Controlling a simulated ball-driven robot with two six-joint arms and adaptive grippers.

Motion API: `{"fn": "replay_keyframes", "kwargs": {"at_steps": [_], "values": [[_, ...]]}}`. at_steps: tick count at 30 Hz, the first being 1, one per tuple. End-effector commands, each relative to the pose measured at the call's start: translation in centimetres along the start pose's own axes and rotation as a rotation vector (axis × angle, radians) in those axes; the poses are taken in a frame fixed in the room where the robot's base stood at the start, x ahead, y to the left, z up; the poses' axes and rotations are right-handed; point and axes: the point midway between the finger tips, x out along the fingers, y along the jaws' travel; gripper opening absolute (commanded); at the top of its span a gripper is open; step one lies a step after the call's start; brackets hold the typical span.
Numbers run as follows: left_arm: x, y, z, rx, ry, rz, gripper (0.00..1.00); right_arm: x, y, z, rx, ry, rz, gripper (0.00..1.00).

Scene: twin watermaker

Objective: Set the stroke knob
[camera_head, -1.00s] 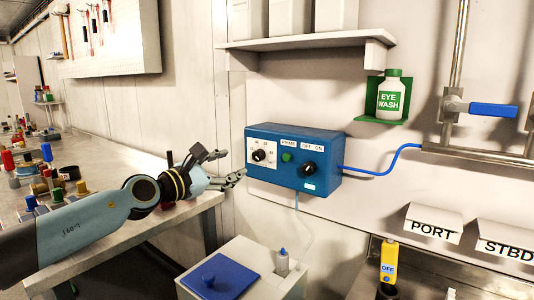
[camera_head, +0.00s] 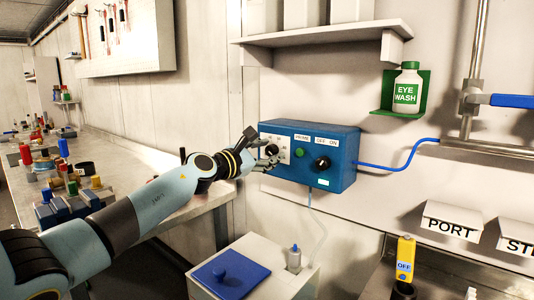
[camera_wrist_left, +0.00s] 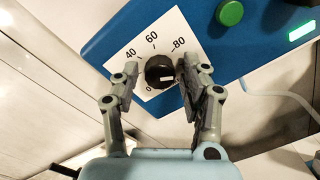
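The stroke knob (camera_wrist_left: 159,70) is a round black knob on a white dial plate (camera_wrist_left: 128,62) with 0, 40, 60 and 80 readable. It has a pale mark on its lower right part; other dial figures are hidden by the fingers. The dial sits at the left end of a blue control box (camera_head: 336,170) on the wall. My left gripper (camera_head: 266,153) is at the dial; in the wrist view its fingers (camera_wrist_left: 162,88) are apart, one on each side of the knob. The right finger is very near the knob; contact is unclear. My right gripper is not in view.
The box also has a green button (camera_head: 300,152) and a black OFF/ON knob (camera_head: 322,163). A blue hose (camera_head: 392,166) leaves its right side. Below stands a white tank (camera_head: 262,262) with a blue lid. A cluttered bench (camera_head: 150,158) lies left; a shelf (camera_head: 310,42) is above.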

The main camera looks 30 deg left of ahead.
Motion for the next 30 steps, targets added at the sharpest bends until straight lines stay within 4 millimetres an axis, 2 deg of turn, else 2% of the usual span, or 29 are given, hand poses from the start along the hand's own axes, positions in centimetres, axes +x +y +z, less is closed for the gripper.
{"fn": "replay_keyframes", "kwargs": {"at_steps": [2, 9, 20, 30], "values": [[-0.01, 0.01, 0.0, 0.0, 0.0, 0.0, 0.32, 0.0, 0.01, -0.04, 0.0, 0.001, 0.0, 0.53], [-0.02, 0.0, -0.01, 0.0, 0.0, 0.0, 0.01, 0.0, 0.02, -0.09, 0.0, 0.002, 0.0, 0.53], [-0.03, 0.0, -0.01, -0.05, -0.001, 0.001, 0.0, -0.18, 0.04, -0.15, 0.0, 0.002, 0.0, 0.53], [-0.03, 0.01, 0.03, -0.29, -0.008, 0.006, 0.0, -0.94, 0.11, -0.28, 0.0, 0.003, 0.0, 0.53]]}}
